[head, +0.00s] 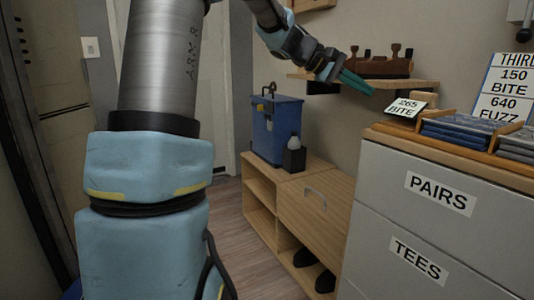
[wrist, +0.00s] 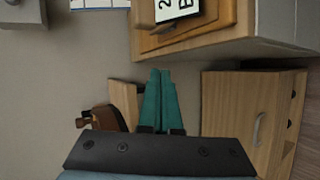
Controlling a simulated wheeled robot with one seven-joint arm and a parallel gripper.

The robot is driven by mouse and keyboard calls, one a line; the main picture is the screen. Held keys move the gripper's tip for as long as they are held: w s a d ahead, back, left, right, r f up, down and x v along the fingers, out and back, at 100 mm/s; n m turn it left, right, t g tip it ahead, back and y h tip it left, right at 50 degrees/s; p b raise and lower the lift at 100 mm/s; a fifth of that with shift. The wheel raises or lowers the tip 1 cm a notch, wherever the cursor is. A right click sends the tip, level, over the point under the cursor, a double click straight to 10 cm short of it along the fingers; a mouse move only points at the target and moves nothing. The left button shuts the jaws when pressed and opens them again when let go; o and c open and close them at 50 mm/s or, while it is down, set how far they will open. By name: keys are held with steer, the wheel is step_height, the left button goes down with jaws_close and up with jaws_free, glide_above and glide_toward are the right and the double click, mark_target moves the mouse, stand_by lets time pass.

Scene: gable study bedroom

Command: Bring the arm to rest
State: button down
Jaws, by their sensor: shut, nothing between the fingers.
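My gripper (head: 357,81) is in the upper middle of the head view, in front of a small wall shelf. Its teal fingers also show in the wrist view (wrist: 159,98), pressed together with nothing between them. The gripper is in the air and holds nothing. My arm's thick blue and grey links fill the left of the head view and hide part of the floor and door.
A wall shelf (head: 425,85) with a brown rack (head: 380,66) is behind the gripper. A blue box (head: 275,130) and a dark bottle-like item (head: 294,158) stand on a low wooden cabinet (head: 318,205). A grey drawer unit (head: 405,220) with folded items is at right.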

steer(key=s+a+f+y, duration=0.3)
steer(key=a+f+y, duration=0.1)
steer(key=a+f, duration=0.45)
steer(key=s+a+f+y, duration=0.3)
steer(key=a+f, duration=0.4)
steer(key=f, duration=0.2)
steer(key=s+a+f+m+t+y, duration=0.1)
steer(key=s+a+f+y, duration=0.2)
steer(key=s+a+f, duration=0.4)
steer(key=s+a+f+m+y, duration=0.25)
steer(key=s+a, duration=0.25)
steer(key=a, duration=0.4)
step_height(320, 180, up, 27)
steer(key=w+p, duration=0.1)
steer(key=p, duration=2.5)
steer(key=shift+d+n+p, duration=0.35)
steer(key=shift+d+n, duration=0.05)
steer(key=shift+n, duration=0.05)
steer(key=shift+f, duration=0.15)
